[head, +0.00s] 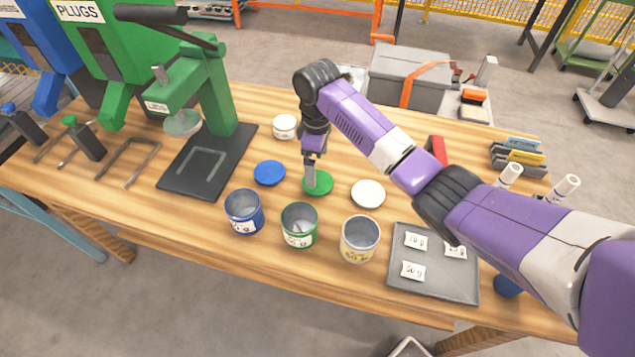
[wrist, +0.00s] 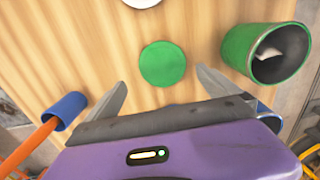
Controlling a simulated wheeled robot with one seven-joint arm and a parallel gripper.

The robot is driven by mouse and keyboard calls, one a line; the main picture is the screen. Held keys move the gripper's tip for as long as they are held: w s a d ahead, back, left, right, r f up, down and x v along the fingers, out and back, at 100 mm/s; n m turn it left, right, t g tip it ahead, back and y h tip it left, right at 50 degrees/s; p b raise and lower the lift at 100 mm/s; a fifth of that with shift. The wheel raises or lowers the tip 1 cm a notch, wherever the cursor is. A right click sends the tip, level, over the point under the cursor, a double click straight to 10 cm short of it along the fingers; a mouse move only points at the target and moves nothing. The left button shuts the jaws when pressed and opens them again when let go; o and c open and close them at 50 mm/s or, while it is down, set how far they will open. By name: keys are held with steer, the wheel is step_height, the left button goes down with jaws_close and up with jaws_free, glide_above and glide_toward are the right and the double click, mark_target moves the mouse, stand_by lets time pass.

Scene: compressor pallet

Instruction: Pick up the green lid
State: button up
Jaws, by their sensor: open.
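The green lid (head: 322,184) lies flat on the wooden table, behind the open green tin (head: 299,226). It shows whole in the wrist view (wrist: 163,64), just beyond and between my fingertips. My gripper (head: 311,184) points down over the lid's left part in the head view. In the wrist view its two fingers (wrist: 161,78) are spread wide and nothing is between them. The height of the fingertips above the lid is hard to tell. My gripper hides a little of the lid's left side in the head view.
A blue lid (head: 269,173) and a white lid (head: 368,194) lie on either side. A blue tin (head: 244,212) and a white tin (head: 360,239) flank the green tin. A grey tray (head: 433,285) with labels is at right; a green press (head: 205,95) stands at left.

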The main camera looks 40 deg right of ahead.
mark_target(317, 182)
steer(key=f, duration=0.4)
steer(key=f+p, duration=0.1)
steer(key=f, duration=0.1)
steer(key=shift+s+a+f, duration=0.15)
steer(key=shift+s+f, duration=0.05)
steer(key=shift+s, duration=0.1)
steer(key=c, duration=1.3)
